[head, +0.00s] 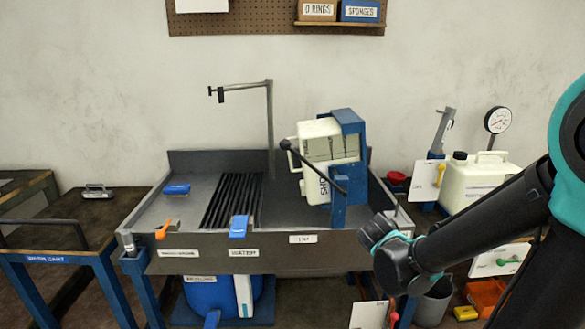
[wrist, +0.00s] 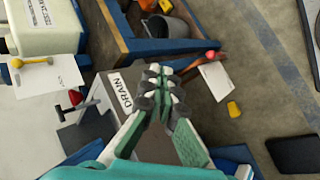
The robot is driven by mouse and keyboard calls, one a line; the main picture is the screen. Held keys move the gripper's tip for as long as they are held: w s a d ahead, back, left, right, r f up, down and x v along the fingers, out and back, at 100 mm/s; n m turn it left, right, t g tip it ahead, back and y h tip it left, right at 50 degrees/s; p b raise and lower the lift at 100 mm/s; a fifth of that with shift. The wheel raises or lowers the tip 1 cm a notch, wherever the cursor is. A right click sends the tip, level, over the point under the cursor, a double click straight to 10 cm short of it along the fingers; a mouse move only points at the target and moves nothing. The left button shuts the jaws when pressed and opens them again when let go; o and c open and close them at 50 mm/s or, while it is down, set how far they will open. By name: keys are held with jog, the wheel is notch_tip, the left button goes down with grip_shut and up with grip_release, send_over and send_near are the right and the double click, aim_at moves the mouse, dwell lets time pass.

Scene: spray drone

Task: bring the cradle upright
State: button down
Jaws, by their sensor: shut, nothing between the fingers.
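The cradle (head: 347,125) is a blue frame on the right part of the grey sink bench, holding a white tank (head: 321,140). The tank appears tipped, with its lettering running sideways. A black lever (head: 315,167) with a round knob crosses the front of the cradle, sloping down to the right. My gripper (head: 368,232) is in front of the bench's right corner, right of and below the cradle, apart from it. In the wrist view my gripper (wrist: 160,80) has its fingers together and empty. The cradle does not show there.
A white jug (head: 475,185) and a gauge (head: 497,121) stand to the right. A grey bucket (wrist: 172,40) is on a low blue shelf. A DRAIN label (wrist: 121,92) and red-knobbed valve (wrist: 75,98) lie left of my fingers. A cart (head: 60,258) stands at left.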

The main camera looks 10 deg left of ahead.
jog(key=w+a+r+n+t+h, duration=0.1)
jog(key=w+a+r+n+t, duration=0.25)
jog(key=a, duration=0.55)
jog(key=w+a+r+n+t, duration=0.2)
jog(key=a+r+n+t, duration=0.25)
jog(key=a, duration=0.35)
jog(key=s+a+r+n+t+y, duration=0.1)
jog(key=s+a+r+n+t, duration=0.2)
jog(key=a, duration=0.4)
jog(key=s+a+r+n+t+y, duration=0.1)
jog(key=s+a+r+n+t, duration=0.15)
jog(key=s+a, duration=0.35)
jog(key=s+a+r+n+t+y, duration=0.1)
jog(key=s+a+r+n+t, duration=0.2)
jog(key=a, duration=0.5)
jog(key=w+d+r+m, duration=0.1)
jog(key=w+d+r, duration=0.2)
jog(key=w+r, duration=0.4)
jog(key=shift+w+d+r, duration=0.2)
jog(key=shift+w+r, duration=0.1)
jog(key=shift+w, duration=1.15)
jog(key=shift+r+m+g, duration=0.15)
jog(key=shift+m+g, duration=0.2)
jog(key=shift+w+d+r+m, duration=0.1)
jog(key=shift+d+r+m, duration=0.25)
jog(key=shift+r+m, duration=0.1)
